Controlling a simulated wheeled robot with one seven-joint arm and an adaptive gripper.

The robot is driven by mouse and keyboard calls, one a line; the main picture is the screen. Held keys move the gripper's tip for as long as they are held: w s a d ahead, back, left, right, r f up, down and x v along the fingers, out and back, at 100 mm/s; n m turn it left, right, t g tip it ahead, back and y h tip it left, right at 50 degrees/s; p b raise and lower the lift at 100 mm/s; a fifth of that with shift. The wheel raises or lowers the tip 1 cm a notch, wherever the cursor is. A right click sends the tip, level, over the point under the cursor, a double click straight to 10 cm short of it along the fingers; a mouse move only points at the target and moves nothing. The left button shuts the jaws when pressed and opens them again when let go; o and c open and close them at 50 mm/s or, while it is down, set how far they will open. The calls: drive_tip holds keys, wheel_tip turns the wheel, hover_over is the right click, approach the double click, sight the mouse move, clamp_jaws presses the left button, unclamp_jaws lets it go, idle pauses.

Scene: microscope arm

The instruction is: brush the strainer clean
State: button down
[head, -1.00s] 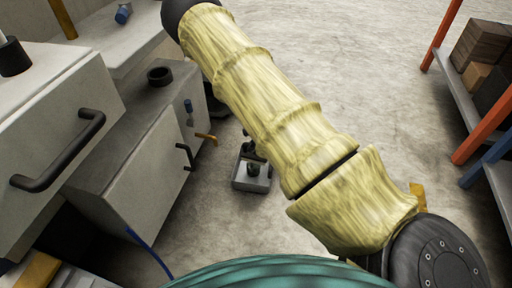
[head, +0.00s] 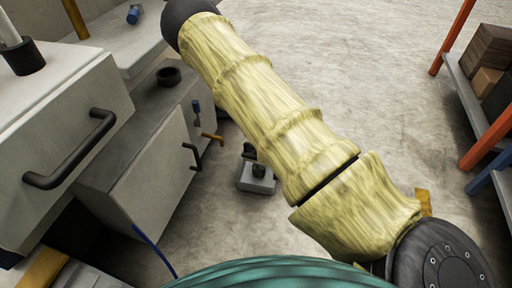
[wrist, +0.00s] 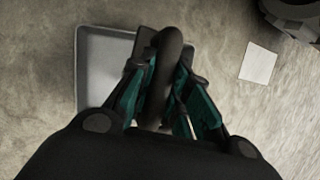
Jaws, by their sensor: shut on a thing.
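In the wrist view my gripper (wrist: 160,88) has its teal-and-black fingers closed on a dark, rounded, curved bar (wrist: 171,45). The bar runs up between the fingers; whether it belongs to a brush I cannot tell. Beyond it, to the left, is a shallow grey square tray (wrist: 92,72), partly covered by the fingers and a dark part. In the head view my gripper is not clearly seen. I cannot make out a strainer for certain in either view.
Left are a grey cabinet (head: 150,180) bearing a black ring-shaped piece (head: 168,76), and a drawer unit with a black handle (head: 75,160). A small grey block (head: 257,180) with black parts sits by the floor. A shelf with boxes (head: 488,82) stands right. Open floor (head: 370,70) lies between.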

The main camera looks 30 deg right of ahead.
drive_tip(key=shift+s+d, duration=0.15)
drive_tip(key=shift+s, duration=0.05)
drive_tip(key=shift+s+d, duration=0.75)
drive_tip(key=shift+s, duration=0.25)
drive_tip(key=shift+w+p, duration=0.1)
drive_tip(key=shift+p, duration=0.25)
drive_tip(key=shift+w+a+p, duration=0.45)
drive_tip(key=shift+w+a, duration=0.45)
drive_tip(key=shift+w, duration=0.2)
drive_tip(key=shift+s+d, duration=0.15)
drive_tip(key=shift+s+d+f+p, duration=0.1)
drive_tip(key=shift+s+d+p, duration=0.1)
drive_tip(key=shift+s+d, duration=0.3)
drive_tip(key=shift+s+d+p, duration=0.15)
drive_tip(key=shift+s+d, duration=0.1)
drive_tip(key=shift+s, duration=0.35)
drive_tip(key=shift+w+a, duration=0.15)
drive_tip(key=shift+w, duration=0.05)
